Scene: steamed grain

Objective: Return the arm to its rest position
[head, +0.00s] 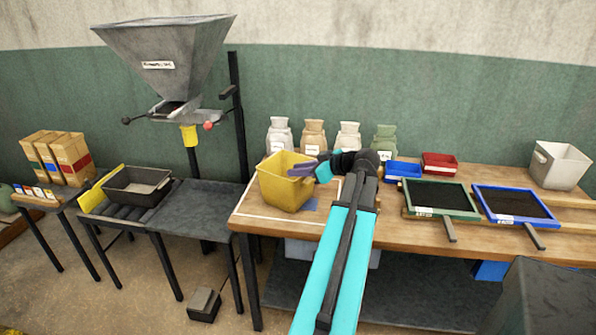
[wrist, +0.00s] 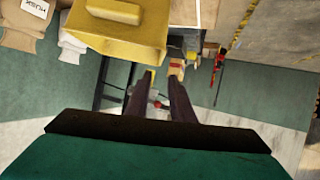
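My gripper (head: 302,168) shows in the head view at the end of my teal arm, in front of the upper right part of a yellow bin (head: 284,186). In the wrist view my gripper (wrist: 163,82) has its two dark purple fingers apart, with only background between them. The yellow bin also shows in the wrist view (wrist: 115,35), beside the fingers and not between them. It stands upright on the wooden table (head: 390,225), on a pale outlined area. I cannot tell whether a finger touches it. My arm hides part of the table.
Several sacks (head: 314,138) stand behind the gripper. Blue (head: 403,172) and red (head: 439,163) trays, two framed screens (head: 440,197) and a white bin (head: 560,166) are at right. A hopper (head: 170,60) and a dark tray (head: 136,187) are at left. Space above the table is clear.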

